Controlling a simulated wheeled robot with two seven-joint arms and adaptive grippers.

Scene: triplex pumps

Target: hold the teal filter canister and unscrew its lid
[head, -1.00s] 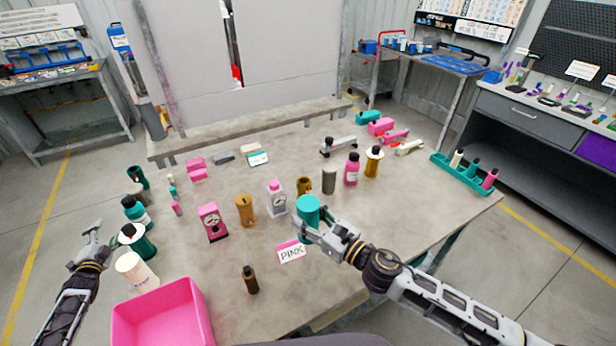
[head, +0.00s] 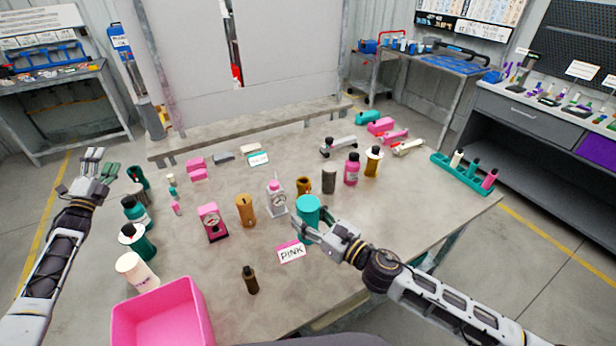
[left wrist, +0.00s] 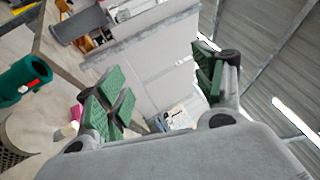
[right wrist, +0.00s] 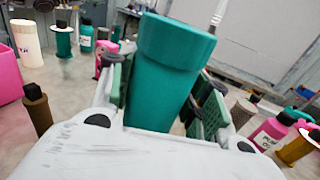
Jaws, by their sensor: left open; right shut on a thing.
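The teal filter canister (head: 306,223) stands on the table right of centre, with its wider teal lid (head: 308,203) on top. In the right wrist view the canister body (right wrist: 159,95) is upright between the green pads of my right gripper (right wrist: 165,100), below the lid (right wrist: 175,40). In the head view my right gripper (head: 312,233) is shut on the canister from the right. My left gripper (head: 92,170) is open and empty at the table's left edge, far from the canister. It also shows open in the left wrist view (left wrist: 165,95).
A pink bin (head: 160,318) sits at the front left. Bottles and a white cup (head: 135,270) line the left edge. A PINK card (head: 291,253) lies in front.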

